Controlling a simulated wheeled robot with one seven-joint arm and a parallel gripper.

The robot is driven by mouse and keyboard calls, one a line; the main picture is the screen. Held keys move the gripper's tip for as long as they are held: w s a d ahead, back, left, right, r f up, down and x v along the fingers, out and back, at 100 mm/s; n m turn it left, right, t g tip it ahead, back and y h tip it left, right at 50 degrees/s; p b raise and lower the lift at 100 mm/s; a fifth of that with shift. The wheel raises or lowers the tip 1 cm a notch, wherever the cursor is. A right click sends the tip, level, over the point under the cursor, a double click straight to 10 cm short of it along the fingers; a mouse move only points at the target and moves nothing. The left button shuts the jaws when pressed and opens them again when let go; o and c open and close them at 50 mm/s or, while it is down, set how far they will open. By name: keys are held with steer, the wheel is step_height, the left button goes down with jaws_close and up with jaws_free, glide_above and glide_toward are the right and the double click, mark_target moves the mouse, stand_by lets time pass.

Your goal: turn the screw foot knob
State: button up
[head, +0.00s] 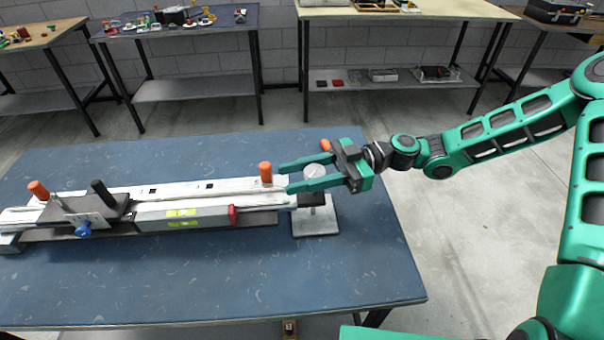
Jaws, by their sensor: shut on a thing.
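The screw foot stands at the right end of the white rail on the blue table. Its square grey base plate (316,222) lies on the tabletop, with a dark part above it. Its pale round knob (314,171) is at the top. My gripper (287,178) reaches in level from the right, with one green finger on the far side of the knob and one on the near side. The gripper is shut on the knob. The near finger and its shadow hide part of the knob's rim and the shaft below.
The long white rail (215,187) runs left across the blue table (200,270). An orange peg (265,173) stands close to my fingertips, and another orange piece (325,145) shows behind the gripper. A dark clamp carriage (100,207) sits at left. The table's front is clear.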

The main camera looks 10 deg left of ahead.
mark_target(324, 169)
steer(key=shift+w+r, duration=0.1)
steer(key=shift+w, duration=0.25)
steer(key=o, duration=1)
steer(key=shift+s, duration=0.1)
steer(key=v, duration=1)
steer(key=shift+w+d, duration=0.2)
steer(key=shift+d, duration=0.15)
